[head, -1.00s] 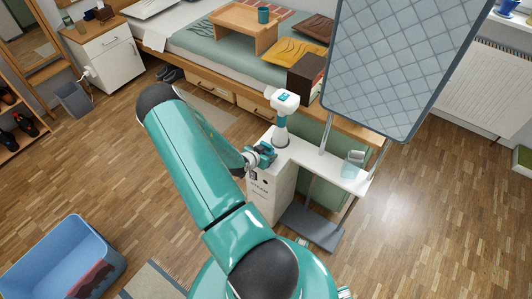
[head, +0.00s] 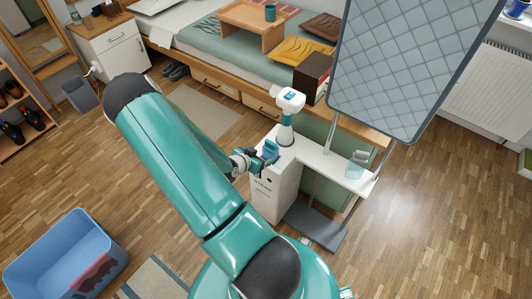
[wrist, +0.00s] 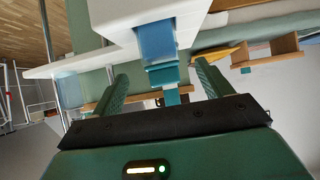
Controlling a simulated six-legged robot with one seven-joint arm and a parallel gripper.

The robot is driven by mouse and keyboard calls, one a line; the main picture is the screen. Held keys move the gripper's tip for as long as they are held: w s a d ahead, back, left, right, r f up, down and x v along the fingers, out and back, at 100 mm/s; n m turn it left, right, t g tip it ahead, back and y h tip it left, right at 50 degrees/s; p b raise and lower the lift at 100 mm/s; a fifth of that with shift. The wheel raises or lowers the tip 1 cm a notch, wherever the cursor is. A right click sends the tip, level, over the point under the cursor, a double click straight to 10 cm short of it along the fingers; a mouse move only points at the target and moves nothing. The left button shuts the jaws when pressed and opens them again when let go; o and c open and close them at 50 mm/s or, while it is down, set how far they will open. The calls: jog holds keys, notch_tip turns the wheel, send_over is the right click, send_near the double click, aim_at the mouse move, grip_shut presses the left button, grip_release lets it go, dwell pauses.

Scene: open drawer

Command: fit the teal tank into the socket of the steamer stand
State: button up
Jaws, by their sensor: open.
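The teal tank (head: 271,150) is at the left end of the white steamer stand (head: 276,190), beside the steamer head's base. In the wrist view the blue-teal tank (wrist: 157,42) extends from the white stand body (wrist: 125,14); the socket itself is hidden, so I cannot tell how deep it sits. My gripper (head: 259,161) is just left of the tank in the head view. In the wrist view my gripper (wrist: 158,85) is open, its two green fingers spread either side of the tank's line, with visible gaps and nothing clamped between them.
A white and teal steamer head (head: 289,107) stands upright on the stand. A clear container (head: 356,166) sits on its white shelf. A quilted board (head: 410,65) rises at the right. The bed (head: 200,40) lies behind; a blue crate (head: 65,255) is at lower left.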

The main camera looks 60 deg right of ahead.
jog(key=w+a+r+n+t+y, duration=0.2)
jog(key=w+a+r, duration=0.2)
jog(key=w+a, duration=0.25)
jog(key=w+a+r+n+t+y, duration=0.1)
jog(key=w+a+r+t+y, duration=0.15)
jog(key=w+a+r, duration=0.45)
jog(key=w+a+r+n+t+y, duration=0.35)
jog(key=w+a+r+n, duration=0.2)
jog(key=a+r, duration=0.55)
jog(key=s+a+r+n+y, duration=0.3)
jog(key=a+r+n+y, duration=0.15)
jog(key=a+r, duration=0.6)
jog(key=s+a+r+n, duration=0.3)
jog(key=s+r, duration=0.1)
jog(key=s, duration=0.2)
jog(key=s+a+r+n+h, duration=0.1)
jog(key=s+a+r+n, duration=0.2)
jog(key=s+r, duration=0.2)
jog(key=shift+s+a+r+n+g, duration=0.2)
jog(key=shift+s+a+n+g, duration=0.15)
jog(key=shift+s, duration=0.9)
jog(key=shift+d+h, duration=0.1)
jog(key=shift+h, duration=0.15)
